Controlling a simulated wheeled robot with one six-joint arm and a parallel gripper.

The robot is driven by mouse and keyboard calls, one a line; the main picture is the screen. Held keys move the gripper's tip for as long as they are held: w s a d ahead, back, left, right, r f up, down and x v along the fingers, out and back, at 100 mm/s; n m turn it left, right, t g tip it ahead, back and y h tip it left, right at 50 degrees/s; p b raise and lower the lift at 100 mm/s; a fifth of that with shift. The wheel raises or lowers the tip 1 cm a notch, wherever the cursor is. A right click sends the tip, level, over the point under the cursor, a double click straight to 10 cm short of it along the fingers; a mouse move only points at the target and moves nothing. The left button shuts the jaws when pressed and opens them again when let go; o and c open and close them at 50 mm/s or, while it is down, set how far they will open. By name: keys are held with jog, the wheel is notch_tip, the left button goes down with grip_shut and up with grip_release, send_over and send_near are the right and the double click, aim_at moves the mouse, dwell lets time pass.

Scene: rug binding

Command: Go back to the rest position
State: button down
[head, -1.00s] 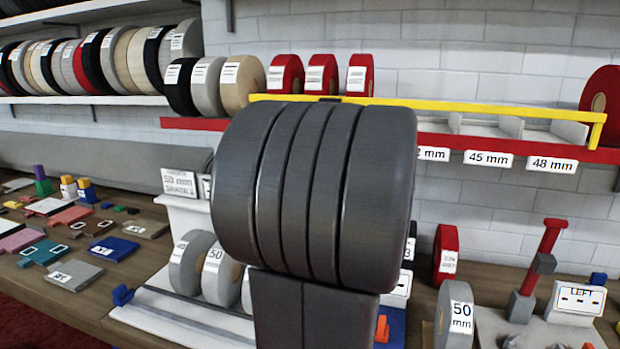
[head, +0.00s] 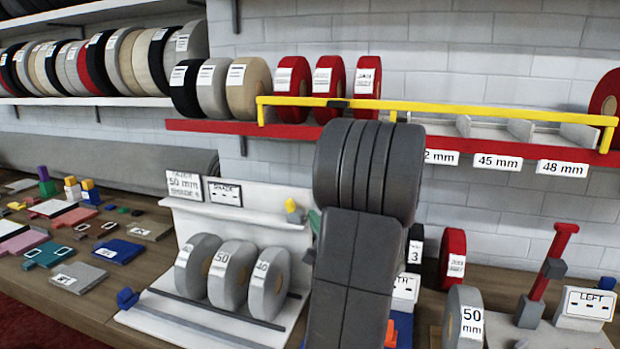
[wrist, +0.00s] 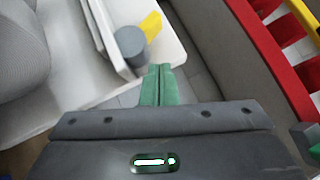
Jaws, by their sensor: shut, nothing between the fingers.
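My gripper (wrist: 160,84) shows in the wrist view with its green fingers together and nothing between them. It points at a narrow grey surface between a white stand edge and a red-edged shelf. In the head view my dark arm hides most of the gripper; a bit of green shows at the arm's left edge, beside the white stand (head: 250,229). A yellow piece (head: 292,206) sits on the stand's top; it also shows in the wrist view (wrist: 151,26), beside a grey cylinder (wrist: 130,45).
Grey rolls (head: 230,275) labelled 40, 50 and 40 stand on the white stand. A yellow bar (head: 440,112) runs along the red shelf (head: 200,125) behind my arm. A red roll (head: 453,258), a 50 mm roll (head: 462,318) and a red lever (head: 551,262) stand right of my arm.

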jog(key=shift+s+d+f+m+t+b, duration=0.15)
jog(key=shift+s+d+f+b, duration=0.1)
jog(key=shift+d, duration=0.25)
jog(key=shift+s+d+f+m+t+b, duration=0.1)
jog(key=shift+s+d+f+b, duration=0.15)
jog(key=shift+d, duration=0.3)
jog(key=shift+s+d+f+m+t+b, duration=0.2)
jog(key=shift+s+d, duration=0.1)
jog(key=shift+d, duration=0.2)
jog(key=shift+a, duration=0.1)
